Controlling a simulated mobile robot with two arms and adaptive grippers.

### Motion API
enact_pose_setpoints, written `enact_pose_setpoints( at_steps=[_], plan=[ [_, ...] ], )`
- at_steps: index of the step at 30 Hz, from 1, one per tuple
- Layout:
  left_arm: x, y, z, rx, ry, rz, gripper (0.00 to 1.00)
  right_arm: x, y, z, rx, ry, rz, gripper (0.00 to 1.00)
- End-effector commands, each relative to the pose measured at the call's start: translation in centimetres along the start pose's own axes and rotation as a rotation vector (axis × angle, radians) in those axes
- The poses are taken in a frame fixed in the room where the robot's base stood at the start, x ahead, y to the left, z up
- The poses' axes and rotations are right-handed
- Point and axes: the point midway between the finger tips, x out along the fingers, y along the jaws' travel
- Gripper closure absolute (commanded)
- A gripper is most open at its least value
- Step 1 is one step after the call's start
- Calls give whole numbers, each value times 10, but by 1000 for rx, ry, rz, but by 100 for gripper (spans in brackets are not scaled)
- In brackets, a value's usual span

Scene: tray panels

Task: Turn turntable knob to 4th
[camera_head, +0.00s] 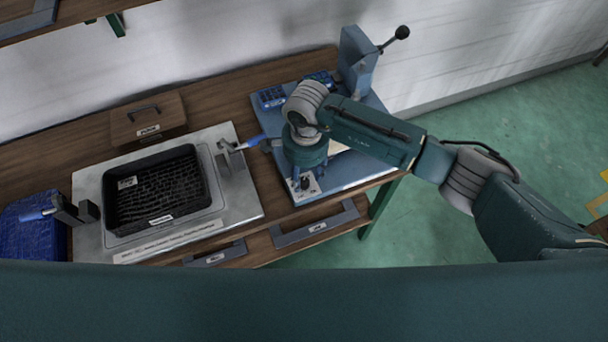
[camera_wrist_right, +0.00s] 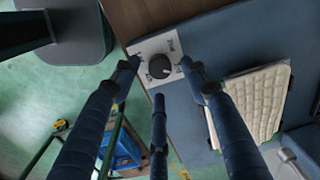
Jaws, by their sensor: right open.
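The dark round knob (camera_wrist_right: 159,67) sits on a white label plate (camera_wrist_right: 146,46) near the corner of a blue panel in the right wrist view. Its label text is too small to read. My right gripper (camera_wrist_right: 161,76) is open, with its dark blue fingers spread around the knob's position and pointing toward it; I cannot tell whether any finger touches it. In the head view the knob (camera_head: 305,183) shows at the front of the blue unit (camera_head: 345,183), just below my right gripper. My left gripper is out of view.
A black tray (camera_head: 208,200) lies on a metal plate (camera_head: 248,208) between two blue-handled clamps. A wooden box (camera_head: 122,128) stands behind it. A lever post (camera_head: 357,62) rises at the back of the blue unit. A white padded block (camera_wrist_right: 262,103) lies beside the knob.

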Motion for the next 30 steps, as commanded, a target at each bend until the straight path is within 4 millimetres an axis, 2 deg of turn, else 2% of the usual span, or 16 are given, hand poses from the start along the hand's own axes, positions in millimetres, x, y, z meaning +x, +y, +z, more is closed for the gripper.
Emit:
enact_pose_setpoints(
  at_steps=[6,16,17,23,24,30],
  plan=[
    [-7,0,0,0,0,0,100,24,0,1,2,-2,1,55],
    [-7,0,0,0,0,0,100,29,0,1,0,-1,-1,55],
    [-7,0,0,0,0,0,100,29,0,1,0,-1,-1,57],
    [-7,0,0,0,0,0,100,28,0,0,0,-1,-1,97],
    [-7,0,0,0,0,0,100,28,0,0,1,-1,-1,100],
    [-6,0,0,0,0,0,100,29,0,0,9,-1,-1,100]
  ],
)
